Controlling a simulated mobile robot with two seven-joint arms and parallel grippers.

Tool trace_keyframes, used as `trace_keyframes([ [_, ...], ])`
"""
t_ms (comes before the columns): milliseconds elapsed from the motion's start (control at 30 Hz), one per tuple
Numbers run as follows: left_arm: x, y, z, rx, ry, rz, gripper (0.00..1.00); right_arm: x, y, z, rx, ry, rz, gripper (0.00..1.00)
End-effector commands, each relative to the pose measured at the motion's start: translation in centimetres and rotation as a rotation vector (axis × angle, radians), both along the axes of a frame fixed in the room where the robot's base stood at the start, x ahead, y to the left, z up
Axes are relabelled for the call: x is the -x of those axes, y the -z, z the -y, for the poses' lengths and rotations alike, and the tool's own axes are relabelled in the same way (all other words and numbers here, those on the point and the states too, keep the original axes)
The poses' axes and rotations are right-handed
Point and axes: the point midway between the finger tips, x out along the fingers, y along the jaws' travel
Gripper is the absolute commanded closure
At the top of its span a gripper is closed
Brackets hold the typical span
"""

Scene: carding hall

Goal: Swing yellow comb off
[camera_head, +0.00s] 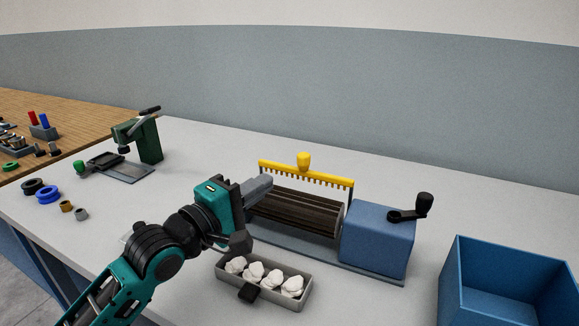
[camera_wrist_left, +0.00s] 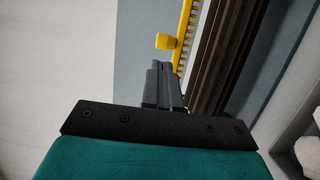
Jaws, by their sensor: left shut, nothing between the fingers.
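The yellow comb (camera_head: 327,180) is a toothed bar with a knob (camera_head: 304,161) on top. It stands raised along the far side of the dark ribbed roller (camera_head: 297,213) of the carding machine. My left gripper (camera_head: 268,183) is shut and empty, at the left end of the roller, in front of the comb's left end in the picture. In the left wrist view the comb (camera_wrist_left: 184,28) and its knob (camera_wrist_left: 166,41) lie just beyond my shut fingertips (camera_wrist_left: 166,68). I cannot tell whether the fingers touch the comb. My right gripper is not in view.
The machine's blue housing (camera_head: 377,240) with a black crank (camera_head: 411,212) stands right of the roller. A grey tray (camera_head: 222,274) of white tufts lies in front. A blue bin (camera_head: 455,281) is at right. A green press (camera_head: 147,141) and rings (camera_head: 48,194) are at left.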

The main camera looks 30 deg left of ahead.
Motion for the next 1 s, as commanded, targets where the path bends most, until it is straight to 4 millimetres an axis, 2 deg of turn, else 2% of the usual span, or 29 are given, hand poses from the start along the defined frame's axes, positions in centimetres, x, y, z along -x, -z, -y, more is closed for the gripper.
trace_keyframes([
  [300,-4.8,-0.2,1.0,0.000,0.000,0.001,1.00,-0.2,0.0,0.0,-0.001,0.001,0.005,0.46],
  [500,-7.0,-0.3,1.5,0.000,0.001,0.000,1.00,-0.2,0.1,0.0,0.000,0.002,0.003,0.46],
  [700,-7.9,-0.3,1.7,-0.002,0.001,-0.001,1.00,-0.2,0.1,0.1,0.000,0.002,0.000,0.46],
  [1000,-7.9,-0.3,1.7,-0.002,0.001,-0.001,1.00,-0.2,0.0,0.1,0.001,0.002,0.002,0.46],
])
